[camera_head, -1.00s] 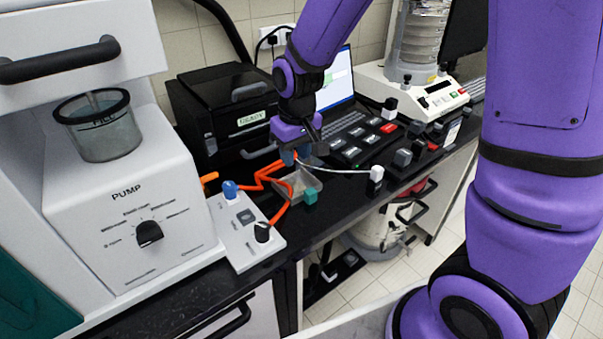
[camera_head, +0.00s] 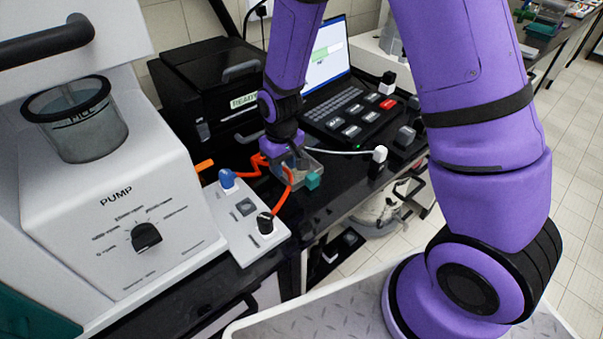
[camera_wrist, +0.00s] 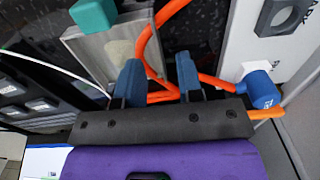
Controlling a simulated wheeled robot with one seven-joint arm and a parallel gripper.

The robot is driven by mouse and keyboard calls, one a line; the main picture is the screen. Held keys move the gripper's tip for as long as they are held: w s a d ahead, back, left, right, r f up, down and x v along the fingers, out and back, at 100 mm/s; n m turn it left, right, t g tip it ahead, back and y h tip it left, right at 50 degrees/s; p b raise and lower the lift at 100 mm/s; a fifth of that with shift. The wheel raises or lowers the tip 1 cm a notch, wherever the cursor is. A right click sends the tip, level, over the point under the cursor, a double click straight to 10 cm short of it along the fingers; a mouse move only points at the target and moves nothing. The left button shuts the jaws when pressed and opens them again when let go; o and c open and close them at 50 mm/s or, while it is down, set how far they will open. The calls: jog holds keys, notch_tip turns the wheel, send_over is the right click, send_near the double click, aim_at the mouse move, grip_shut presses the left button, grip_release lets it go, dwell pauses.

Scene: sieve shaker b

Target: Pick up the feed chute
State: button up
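The feed chute looks to be the small grey metal tray (camera_head: 310,166) with a teal block (camera_head: 313,180) at its front corner, on the black bench. My gripper (camera_head: 287,157) is low over its rear left side and hides part of it. In the wrist view the chute (camera_wrist: 112,52) and its teal block (camera_wrist: 93,14) lie at upper left, beside the left finger. My gripper (camera_wrist: 159,68) is open, its two blue-grey fingers apart, with no chute between them. An orange cable (camera_wrist: 148,50) runs through the gap's view; I cannot tell its depth.
A white control panel (camera_head: 240,215) with blue and black plugs stands left of the chute, beside the pump (camera_head: 130,200). A white cable (camera_head: 345,152) runs right to a white-topped plug (camera_head: 379,155). A black box (camera_head: 195,100) and laptop (camera_head: 328,65) stand behind.

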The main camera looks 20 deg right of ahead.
notch_tip(320, 180, down, 5)
jog(key=shift+d+r, duration=0.1)
jog(key=shift+d, duration=0.05)
grip_shut()
